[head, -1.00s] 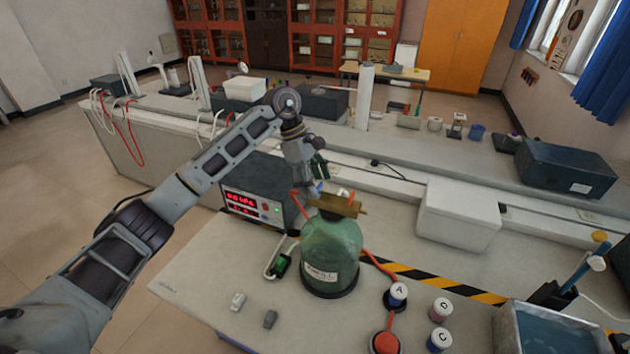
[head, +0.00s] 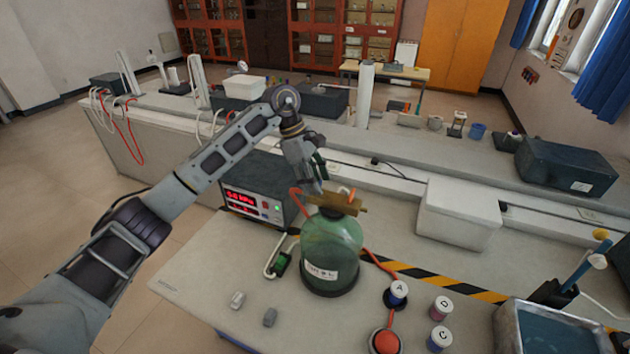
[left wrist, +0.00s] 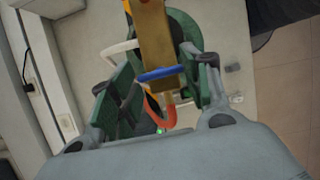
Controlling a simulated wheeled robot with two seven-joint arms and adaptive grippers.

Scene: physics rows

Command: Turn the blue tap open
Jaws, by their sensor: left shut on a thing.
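The blue tap (left wrist: 160,73) shows in the left wrist view as a blue bar lying across a brass fitting (left wrist: 155,40), between my left gripper's green-padded fingers. My left gripper (head: 314,178) is over the top of a green glass bottle (head: 331,245), at the brass fitting (head: 338,204). It is shut on the blue tap; in the head view the gripper mostly hides the tap. An orange handle (head: 351,194) stands on the fitting's right part. My right gripper is not in view.
A box with a red readout (head: 252,203) stands left of the bottle. Red tubing runs from the fitting. A white box (head: 458,213) sits behind. The table's front left is mostly clear.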

